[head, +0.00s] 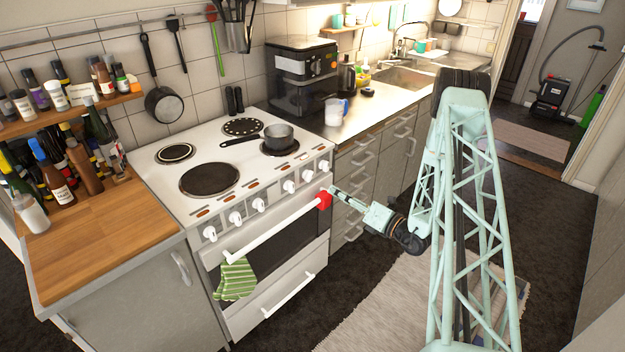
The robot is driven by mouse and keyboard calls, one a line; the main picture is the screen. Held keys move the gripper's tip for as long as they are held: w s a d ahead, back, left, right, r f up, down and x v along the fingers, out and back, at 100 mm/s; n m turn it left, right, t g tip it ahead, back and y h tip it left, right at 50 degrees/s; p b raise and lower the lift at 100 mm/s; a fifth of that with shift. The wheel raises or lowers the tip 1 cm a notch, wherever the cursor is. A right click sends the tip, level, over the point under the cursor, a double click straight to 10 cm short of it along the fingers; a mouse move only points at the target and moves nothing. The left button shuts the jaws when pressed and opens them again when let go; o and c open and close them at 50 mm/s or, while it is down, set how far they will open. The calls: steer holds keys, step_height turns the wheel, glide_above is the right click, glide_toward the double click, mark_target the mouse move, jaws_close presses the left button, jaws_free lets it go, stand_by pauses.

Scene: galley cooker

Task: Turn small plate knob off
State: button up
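The white cooker (160,190) has a row of several white knobs along its front panel, among them a right-end knob (324,165), one left of it (307,175) and a left-end knob (210,234). I cannot tell which knob belongs to the small plate or how any knob is set. A small plate (175,152) is at the back left of the hob. My gripper (333,191) is in front of the cooker's right end, below the right-end knob and beside the red end piece (325,200) of the oven handle. Its fingers are too small to tell open from shut.
A dark saucepan (279,135) stands on the right front plate, its handle pointing left. The oven handle (275,231) sticks out below the knobs, with a green striped cloth (235,279) hanging at its left.

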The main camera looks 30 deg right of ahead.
mark_target(311, 177)
steer(key=shift+w, duration=0.15)
steer(key=shift+b+x, duration=0.85)
steer(key=shift+x, duration=5.95)
steer(key=shift+c, duration=0.4)
steer(key=c, duration=0.8)
